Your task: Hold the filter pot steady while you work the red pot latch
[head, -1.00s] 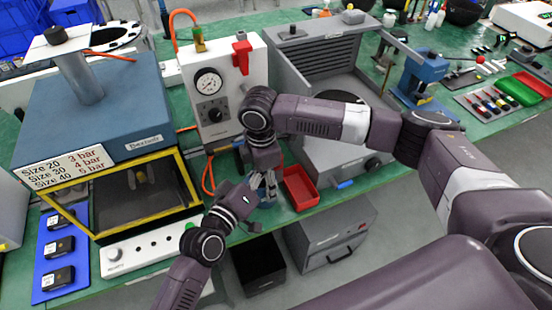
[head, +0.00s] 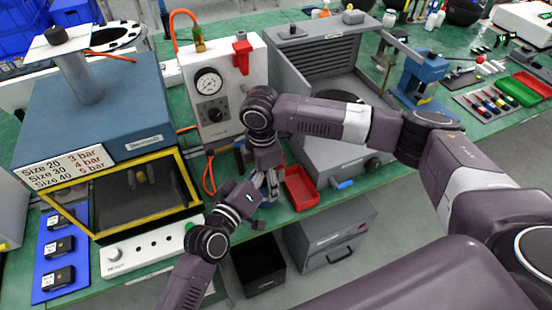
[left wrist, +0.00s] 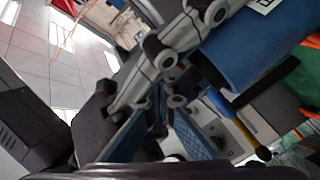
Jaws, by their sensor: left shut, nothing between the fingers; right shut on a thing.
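My right gripper (head: 268,182) reaches down in front of the gauge unit and is shut, its grey fingers close to the filter pot. The filter pot seems to be the blue cylinder in the left wrist view (left wrist: 240,48); in the head view the arms mostly hide it. My left gripper (head: 257,193) comes in from the lower left, with its tips close beside the right gripper's fingers. Its blue-padded fingers show in the left wrist view (left wrist: 162,118), shut with nothing visible between them. I cannot make out the red pot latch; the grippers may hide it.
The gauge unit (head: 222,120) with a red lever (head: 242,58) stands behind the grippers. A red tray (head: 300,188) lies just right of them. A yellow-framed press (head: 110,120) stands left. A black bin (head: 258,264) and a grey cabinet (head: 335,238) are below the table edge.

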